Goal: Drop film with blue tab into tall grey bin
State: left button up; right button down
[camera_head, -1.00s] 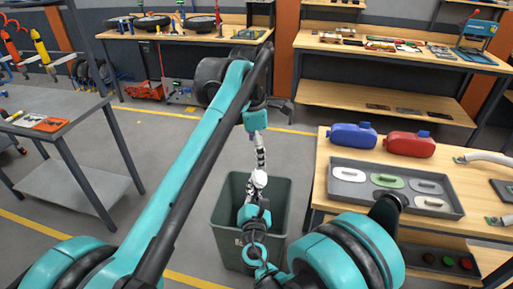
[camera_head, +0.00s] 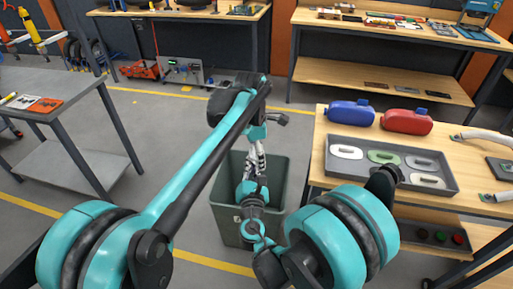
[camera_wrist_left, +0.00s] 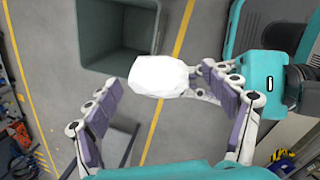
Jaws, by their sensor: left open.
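The white film (camera_wrist_left: 158,76) is a crumpled pale bundle in the left wrist view. Its blue tab is not visible. My left gripper (camera_wrist_left: 162,80) is open, with its fingers spread wide on either side of the film. My right gripper (camera_head: 256,165) comes in from the right in the left wrist view, and its fingertips appear shut on the film's right end. In the head view the two grippers overlap and hide the film. The tall grey bin (camera_head: 229,226) stands on the floor below and behind them, with its open top facing up.
A wooden table (camera_head: 322,150) at right holds a grey tray (camera_head: 452,182) with several soap-like pieces, a blue jug (camera_head: 350,113) and a red jug (camera_head: 407,121). A grey table (camera_head: 70,98) is at left. Workbenches stand at the back. The floor around the bin is clear.

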pick_arm(q)
jog(key=c, duration=1.2)
pick_arm(e)
jog(key=c, duration=1.6)
grip_release()
jog(key=shift+c, duration=0.2)
